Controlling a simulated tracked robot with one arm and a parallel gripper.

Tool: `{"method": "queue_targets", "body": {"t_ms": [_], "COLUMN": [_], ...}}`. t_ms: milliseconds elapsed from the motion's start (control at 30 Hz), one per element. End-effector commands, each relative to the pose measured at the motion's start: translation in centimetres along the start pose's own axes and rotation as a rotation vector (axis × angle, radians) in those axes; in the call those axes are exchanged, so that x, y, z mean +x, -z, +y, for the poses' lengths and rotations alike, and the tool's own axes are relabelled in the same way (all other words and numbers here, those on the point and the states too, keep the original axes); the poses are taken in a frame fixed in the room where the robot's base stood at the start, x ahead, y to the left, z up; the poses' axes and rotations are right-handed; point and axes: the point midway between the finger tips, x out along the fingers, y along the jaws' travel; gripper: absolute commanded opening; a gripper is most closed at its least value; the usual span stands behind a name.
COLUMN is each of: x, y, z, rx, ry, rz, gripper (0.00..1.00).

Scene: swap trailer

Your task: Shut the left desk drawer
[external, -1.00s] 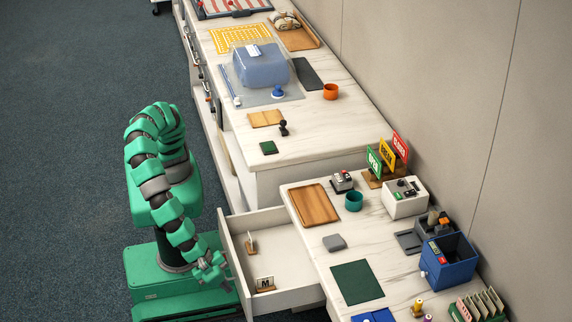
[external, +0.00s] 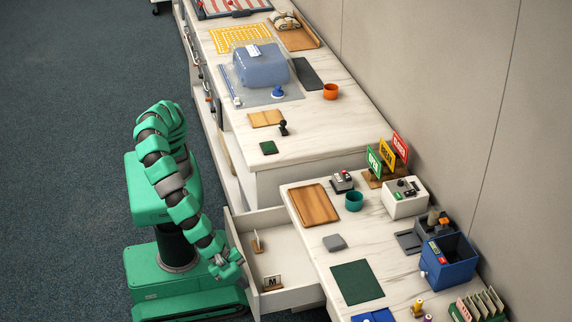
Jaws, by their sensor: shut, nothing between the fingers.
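The desk drawer (external: 284,243) is pulled out from the lower desk, open toward my base. Inside it stand a small card holder marked M (external: 271,283) and another small holder (external: 257,242). My gripper (external: 237,264) is shut and empty at the drawer's front panel (external: 240,252), on its outer side. It seems to touch the panel, but the contact itself is hidden by the gripper. A gap of open drawer remains visible between the panel and the desk.
The lower desk top (external: 310,245) holds a wooden tray (external: 314,205), a teal cup (external: 354,201), a green mat (external: 357,283) and a blue bin (external: 447,262). A higher counter (external: 330,129) stands behind. Carpet floor at the left is clear.

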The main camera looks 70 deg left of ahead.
Motion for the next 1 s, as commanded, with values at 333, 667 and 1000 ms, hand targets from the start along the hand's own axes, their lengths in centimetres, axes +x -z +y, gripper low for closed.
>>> {"method": "queue_targets", "body": {"t_ms": [333, 667, 1000], "x": [3.9, 7.5, 9.3], "y": [0.0, -0.1, -0.2], "z": [-8.1, -14.6, -17.6], "rx": [-0.006, -0.006, -0.001], "ry": [0.002, 0.002, 0.001], "rz": [-0.004, -0.004, -0.004], "gripper": [0.0, 0.0, 0.0]}}
